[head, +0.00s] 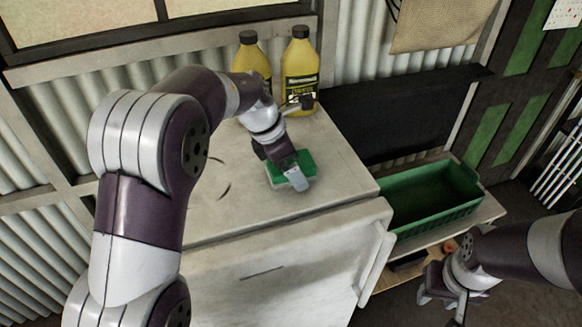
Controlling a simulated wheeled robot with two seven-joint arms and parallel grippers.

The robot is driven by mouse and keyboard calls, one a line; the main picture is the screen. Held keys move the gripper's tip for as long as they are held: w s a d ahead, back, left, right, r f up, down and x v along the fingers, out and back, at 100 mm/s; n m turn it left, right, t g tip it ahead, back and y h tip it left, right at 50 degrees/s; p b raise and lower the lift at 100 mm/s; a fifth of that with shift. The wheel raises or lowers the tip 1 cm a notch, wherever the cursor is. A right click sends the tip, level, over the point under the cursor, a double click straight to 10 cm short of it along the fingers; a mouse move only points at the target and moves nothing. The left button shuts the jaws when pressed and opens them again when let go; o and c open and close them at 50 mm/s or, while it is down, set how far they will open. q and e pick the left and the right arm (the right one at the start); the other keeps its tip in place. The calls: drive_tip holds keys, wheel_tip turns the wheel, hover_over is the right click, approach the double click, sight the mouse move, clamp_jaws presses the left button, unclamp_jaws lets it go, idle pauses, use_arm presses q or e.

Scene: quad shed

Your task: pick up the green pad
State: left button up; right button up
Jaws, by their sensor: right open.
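The green pad (306,163) lies on the pale worktop of the white cabinet, near its front right part. My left gripper (288,172) is right over the pad, pointing down, and covers its middle. A grey finger shows at the pad's front side; the other finger is hidden, so I cannot tell whether it grips the pad. My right gripper (444,299) is open and empty at the lower right, well away from the pad, below the green crate.
Two yellow bottles with dark caps, one left (251,56) and one right (300,72), stand at the back of the white cabinet's worktop (345,178). A green crate (431,219) sits on a lower shelf to the right. The worktop left of the pad is clear.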

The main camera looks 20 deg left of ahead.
use_arm(q)
drive_tip(key=c, duration=1.1)
drive_tip(key=shift+r, duration=0.1)
wheel_tip(320, 180, up, 10)
drive_tip(key=shift+f+b, duration=0.15)
drive_tip(key=shift+b, duration=1.05)
drive_tip(key=shift+r, duration=0.3)
